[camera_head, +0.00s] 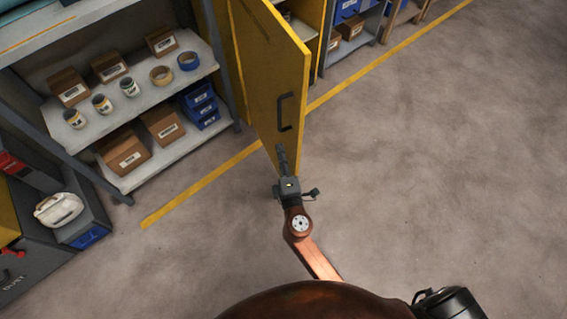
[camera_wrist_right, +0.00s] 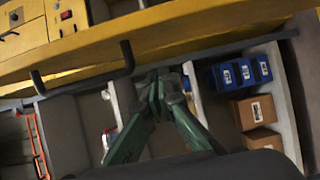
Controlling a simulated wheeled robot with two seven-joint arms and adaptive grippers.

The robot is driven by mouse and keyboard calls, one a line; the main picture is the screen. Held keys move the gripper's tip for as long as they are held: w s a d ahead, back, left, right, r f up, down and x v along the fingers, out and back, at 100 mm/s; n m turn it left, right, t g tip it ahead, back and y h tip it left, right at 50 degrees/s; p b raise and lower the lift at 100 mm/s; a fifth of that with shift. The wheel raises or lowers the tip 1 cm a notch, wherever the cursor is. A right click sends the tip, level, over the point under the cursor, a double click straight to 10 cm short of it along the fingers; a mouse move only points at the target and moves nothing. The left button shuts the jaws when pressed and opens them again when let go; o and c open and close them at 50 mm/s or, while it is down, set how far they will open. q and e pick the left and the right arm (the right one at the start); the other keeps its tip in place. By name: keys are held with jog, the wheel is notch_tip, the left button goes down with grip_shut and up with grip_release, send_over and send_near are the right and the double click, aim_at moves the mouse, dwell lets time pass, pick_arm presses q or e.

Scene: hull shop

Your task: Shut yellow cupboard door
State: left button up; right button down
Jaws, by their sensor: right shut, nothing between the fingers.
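The yellow cupboard door (camera_head: 267,80) stands open in the head view, its outer face with a dark bar handle (camera_head: 285,112) towards me. In the right wrist view the door (camera_wrist_right: 200,32) crosses the top as a yellow band, with the handle (camera_wrist_right: 85,68) at left. Part of the yellow cupboard (camera_head: 309,14) shows behind the door. My right gripper (camera_head: 281,150) is shut and empty, just below the handle by the door's lower part; I cannot tell whether it touches. Its green fingers (camera_wrist_right: 158,82) meet in the right wrist view. My left gripper is not in view.
A grey shelf (camera_head: 190,60) with cartons, tins, tape rolls and blue bins stands left of the door. A dark unit with a white object (camera_head: 58,209) is at lower left. A yellow floor line (camera_head: 200,187) runs past the shelves. The floor at right is clear.

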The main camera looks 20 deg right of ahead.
aim_at(292, 146)
jog(key=shift+w+d, duration=0.2)
jog(key=shift+d, duration=0.85)
jog(key=shift+w+d, duration=0.2)
jog(key=shift+d, duration=0.8)
